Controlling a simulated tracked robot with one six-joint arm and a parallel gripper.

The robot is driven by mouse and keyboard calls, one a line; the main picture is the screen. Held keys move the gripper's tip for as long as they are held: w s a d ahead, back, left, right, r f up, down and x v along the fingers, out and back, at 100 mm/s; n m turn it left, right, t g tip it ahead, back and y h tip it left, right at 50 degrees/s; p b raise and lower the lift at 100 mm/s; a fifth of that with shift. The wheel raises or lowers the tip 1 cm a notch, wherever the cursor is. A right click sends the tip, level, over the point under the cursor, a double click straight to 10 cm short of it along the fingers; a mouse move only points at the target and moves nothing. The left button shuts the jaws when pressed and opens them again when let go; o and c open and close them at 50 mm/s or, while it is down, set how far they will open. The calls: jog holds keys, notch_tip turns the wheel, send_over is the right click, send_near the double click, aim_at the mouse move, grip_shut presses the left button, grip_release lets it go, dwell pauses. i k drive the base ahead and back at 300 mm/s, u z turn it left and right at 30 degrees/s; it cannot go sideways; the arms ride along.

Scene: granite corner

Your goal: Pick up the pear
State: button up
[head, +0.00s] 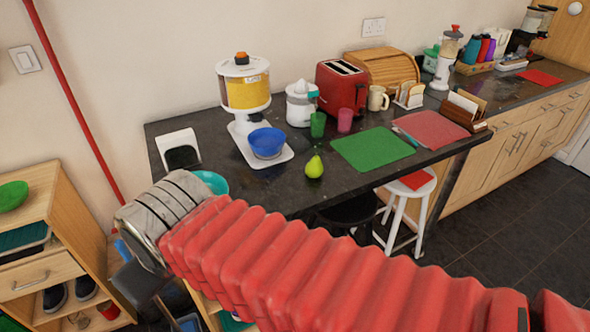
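A green pear (314,166) stands upright near the front edge of the dark granite counter (280,195), right of the blue bowl and left of the green mat. My arm reaches across the lower part of the head view to the left. The dark end of my arm, with my gripper (140,282), is at the lower left, below counter height and well apart from the pear. Its fingers do not show clearly, so I cannot tell whether it is open or shut.
A blue bowl (266,142) sits on the dispenser's white base (250,148). A teal bowl (212,182) is near the counter's left front. Green and pink cups (345,120) stand behind the pear. A green mat (373,148) lies right. Stools (405,205) stand below the counter.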

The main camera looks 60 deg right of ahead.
aim_at(315, 168)
jog(key=u, duration=0.65)
jog(key=k, duration=1.1)
jog(key=z, duration=1.05)
jog(key=i, duration=1)
jog(key=z, duration=0.05)
